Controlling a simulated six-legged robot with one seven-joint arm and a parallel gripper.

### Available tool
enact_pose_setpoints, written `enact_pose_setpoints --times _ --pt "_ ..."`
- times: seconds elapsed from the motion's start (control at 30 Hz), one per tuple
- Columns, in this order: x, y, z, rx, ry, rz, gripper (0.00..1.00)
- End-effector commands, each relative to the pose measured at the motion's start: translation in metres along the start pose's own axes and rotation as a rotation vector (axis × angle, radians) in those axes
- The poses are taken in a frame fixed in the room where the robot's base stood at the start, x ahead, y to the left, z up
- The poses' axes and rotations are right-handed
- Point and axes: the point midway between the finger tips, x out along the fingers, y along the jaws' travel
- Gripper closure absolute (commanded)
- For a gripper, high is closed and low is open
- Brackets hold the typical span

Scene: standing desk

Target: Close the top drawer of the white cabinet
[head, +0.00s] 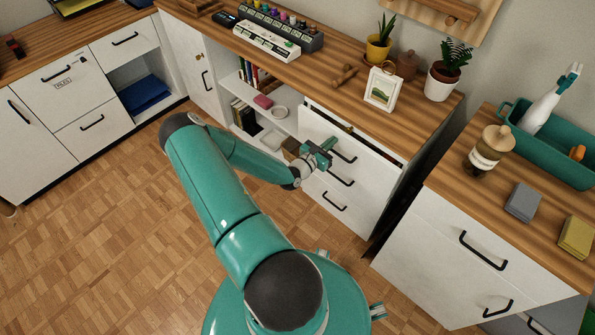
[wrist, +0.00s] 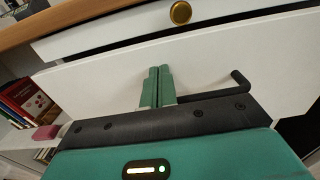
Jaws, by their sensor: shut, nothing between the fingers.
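The white cabinet's top drawer (head: 318,126) stands a little open in the head view, with a dark gap along its top edge. In the wrist view its white front (wrist: 105,75) fills the middle, and a dark gap shows above it. Its black bar handle (wrist: 241,80) is just right of my fingers, partly hidden by my gripper. My gripper (head: 327,154) is in front of the drawer, left of the handle. In the wrist view its green fingers (wrist: 157,86) are together and empty, pointing at the drawer front. I cannot tell whether they touch it.
Lower drawers with black handles (head: 334,201) sit below. Open shelves with books (head: 243,115) are on the left. A picture frame (head: 382,89) and potted plants stand on the wooden top. Another white cabinet (head: 450,262) is to the right. The parquet floor is clear on the left.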

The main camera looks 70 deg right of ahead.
Motion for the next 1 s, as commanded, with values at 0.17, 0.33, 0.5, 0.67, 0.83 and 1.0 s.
enact_pose_setpoints --times 0.17,0.33,0.5,0.67,0.83,1.0 --pt "0.027 -0.001 0.0 0.0 0.0 -0.001 1.0" --pt "0.039 0.0 0.0 0.0 0.001 0.0 1.0" --pt "0.043 0.0 0.001 0.0 0.0 0.0 1.0" --pt "0.045 0.0 0.001 0.0 -0.001 -0.001 1.0" --pt "0.046 0.0 0.001 -0.001 0.001 -0.001 1.0" --pt "0.041 0.003 0.001 -0.001 0.001 -0.001 1.0"
